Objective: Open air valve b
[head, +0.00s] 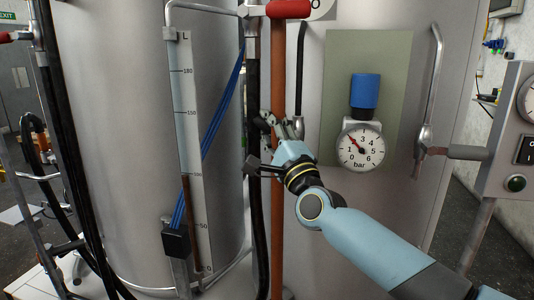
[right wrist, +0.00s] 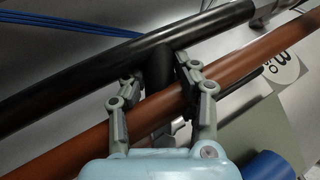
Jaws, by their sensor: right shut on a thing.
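My right gripper (head: 285,125) is at the brown upright pipe (head: 277,215), beside the black hose (head: 255,85). In the right wrist view, its fingers (right wrist: 160,80) reach across the brown pipe (right wrist: 75,145) and are shut on a short black stub (right wrist: 160,68) between the pipe and the black hose (right wrist: 60,85). I cannot tell for sure whether this stub is the handle of air valve b. A red handle (head: 288,9) sits at the top of the brown pipe. A round white sign (right wrist: 285,66) is partly visible. My left gripper is not in view.
A pressure gauge (head: 360,147) marked in bar, with a blue cap (head: 364,91) above, is right of the gripper. A large metal tank (head: 115,130) with a level scale (head: 186,130) stands left. Metal handles and a control box (head: 515,150) are further right.

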